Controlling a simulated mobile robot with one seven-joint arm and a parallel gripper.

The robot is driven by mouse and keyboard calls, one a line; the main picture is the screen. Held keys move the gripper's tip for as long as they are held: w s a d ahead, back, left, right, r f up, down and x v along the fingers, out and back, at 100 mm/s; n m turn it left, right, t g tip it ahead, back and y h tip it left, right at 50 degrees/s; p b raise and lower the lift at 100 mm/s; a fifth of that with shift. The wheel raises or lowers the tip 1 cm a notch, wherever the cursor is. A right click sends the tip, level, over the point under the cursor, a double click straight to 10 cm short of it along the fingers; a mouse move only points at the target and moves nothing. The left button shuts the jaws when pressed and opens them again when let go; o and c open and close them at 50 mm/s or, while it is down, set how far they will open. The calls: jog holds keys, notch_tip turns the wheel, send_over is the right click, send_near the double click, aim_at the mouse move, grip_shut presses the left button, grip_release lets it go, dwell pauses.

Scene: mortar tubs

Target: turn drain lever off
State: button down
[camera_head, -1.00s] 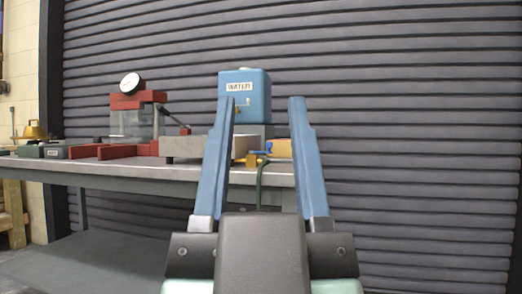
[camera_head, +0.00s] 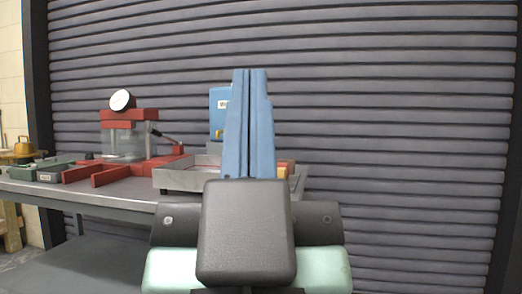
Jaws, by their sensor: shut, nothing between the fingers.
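My gripper (camera_head: 250,73) is in the middle of the view, its two long blue fingers shut with nothing between them. They point away from me and stand in front of the blue water tank (camera_head: 216,110), hiding most of it. Only the tank's left part shows, with a bit of its label and a small yellow piece low on it. I cannot make out a drain lever for certain; that area is largely behind the fingers. A yellow-orange piece (camera_head: 284,171) shows just right of the fingers at the bench end.
A red press (camera_head: 130,116) with a round gauge and a dark side handle stands on the grey bench (camera_head: 110,196). A shallow grey tray (camera_head: 182,179) is left of my fingers. Green boxes (camera_head: 50,172) and a brass bell lie far left. A ribbed shutter stands behind; the right side is clear.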

notch_tip(320, 180, up, 41)
jog(key=p, duration=3.8)
jog(key=shift+p, duration=0.3)
jog(key=shift+a, duration=0.1)
